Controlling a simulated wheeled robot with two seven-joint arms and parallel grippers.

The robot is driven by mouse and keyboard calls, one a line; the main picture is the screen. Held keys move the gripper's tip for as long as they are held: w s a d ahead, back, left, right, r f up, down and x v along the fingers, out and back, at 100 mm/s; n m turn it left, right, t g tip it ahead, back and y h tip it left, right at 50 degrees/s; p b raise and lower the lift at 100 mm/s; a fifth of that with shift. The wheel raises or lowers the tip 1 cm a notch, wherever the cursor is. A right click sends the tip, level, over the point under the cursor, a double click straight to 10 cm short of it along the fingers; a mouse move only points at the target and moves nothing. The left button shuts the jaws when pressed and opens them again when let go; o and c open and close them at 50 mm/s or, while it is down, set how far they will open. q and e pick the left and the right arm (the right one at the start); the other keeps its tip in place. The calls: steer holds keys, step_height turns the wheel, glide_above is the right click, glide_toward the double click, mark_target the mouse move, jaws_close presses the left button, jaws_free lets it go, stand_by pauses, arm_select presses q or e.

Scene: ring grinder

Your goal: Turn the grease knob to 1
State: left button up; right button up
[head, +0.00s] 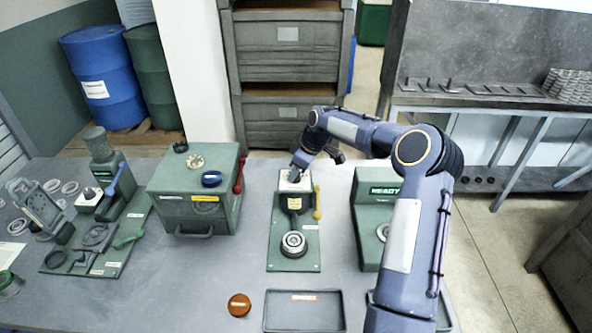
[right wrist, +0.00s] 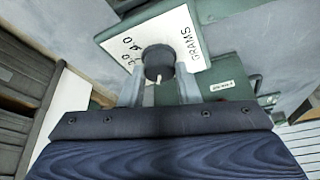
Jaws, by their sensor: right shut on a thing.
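The grease knob (right wrist: 158,60) is a dark round knob with a pale pointer mark facing the bottom of the right wrist view. It sits on a white dial plate (right wrist: 196,45) marked GRAMS; the small numbers beside it are hard to read. My right gripper (right wrist: 160,82) has one finger on each side of the knob and is shut on it. In the head view my right gripper (head: 297,174) is over the top of the green grease station (head: 281,225) and hides the knob there. My left gripper is not in view.
A yellow lever (head: 317,205) stands at the station's right side. A green box (head: 185,215) with a red lever is to the left. A READY machine (head: 367,210) is right, partly behind my arm. A dark tray (head: 304,326) and orange puck (head: 239,305) lie in front.

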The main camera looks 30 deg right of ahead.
steer(key=shift+n, duration=0.3)
steer(key=o, duration=1)
steer(key=shift+c, duration=0.2)
steer(key=shift+r, duration=0.1)
steer(key=b+v, duration=0.1)
steer(key=v, duration=0.5)
steer(key=shift+d+b, duration=0.15)
steer(key=shift+b, duration=0.25)
steer(key=shift+v, duration=0.8)
